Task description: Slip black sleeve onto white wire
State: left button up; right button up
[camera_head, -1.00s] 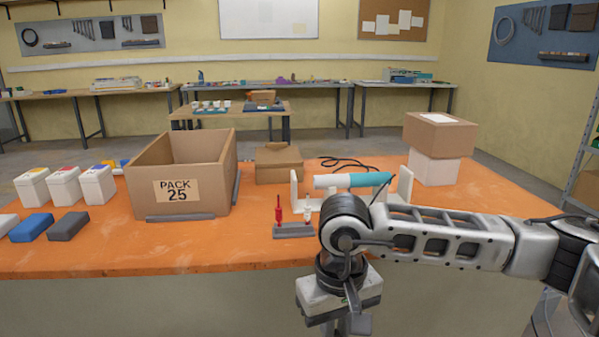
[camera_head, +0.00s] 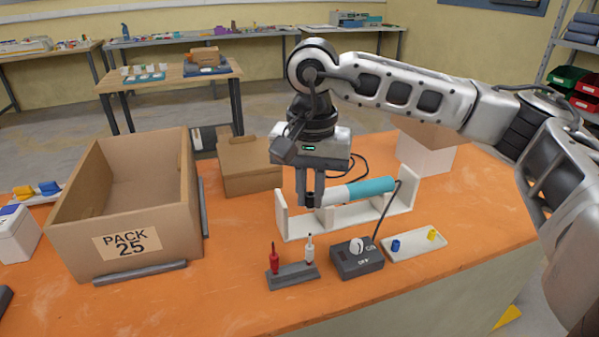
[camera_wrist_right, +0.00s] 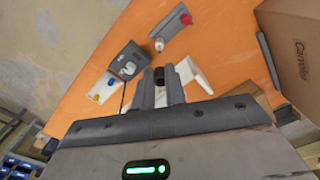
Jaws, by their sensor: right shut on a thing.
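My right gripper (camera_head: 310,198) points down above the white stand, with its fingers shut on a small black sleeve (camera_head: 311,200). The sleeve also shows as a dark piece between the fingertips in the right wrist view (camera_wrist_right: 159,78). The white wire (camera_head: 310,247) stands upright beside a red one (camera_head: 275,258) in a grey block (camera_head: 293,275) in front of the gripper. The white wire's tip shows in the right wrist view (camera_wrist_right: 158,46), apart from the sleeve. My left gripper is not in view.
A white-and-teal cylinder (camera_head: 370,188) rests in a white cradle (camera_head: 400,204) close by the fingers. A dark switch box (camera_head: 357,262) and a white plate (camera_head: 418,249) with blue and yellow pieces stand to the right. A big carton (camera_head: 80,225) stands left.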

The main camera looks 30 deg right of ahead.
aim_at(310, 206)
jog(key=shift+s+f+b, duration=0.2)
jog(key=shift+f+b, duration=0.2)
jog(key=shift+f, duration=0.35)
notch_tip(310, 206, down, 4)
jog(key=b, duration=0.2)
jog(key=shift+r+b, duration=0.1)
jog(key=shift+b, duration=0.25)
jog(key=shift+r, duration=0.1)
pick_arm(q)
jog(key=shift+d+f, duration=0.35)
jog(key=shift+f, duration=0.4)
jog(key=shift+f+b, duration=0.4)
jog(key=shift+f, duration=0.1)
pick_arm(e)
jog(key=shift+f, duration=0.3)
pick_arm(q)
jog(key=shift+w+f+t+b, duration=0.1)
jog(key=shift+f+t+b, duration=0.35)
jog(key=shift+b, duration=0.7)
pick_arm(e)
jog(key=shift+f, duration=1.25)
jog(key=shift+f, duration=0.15)
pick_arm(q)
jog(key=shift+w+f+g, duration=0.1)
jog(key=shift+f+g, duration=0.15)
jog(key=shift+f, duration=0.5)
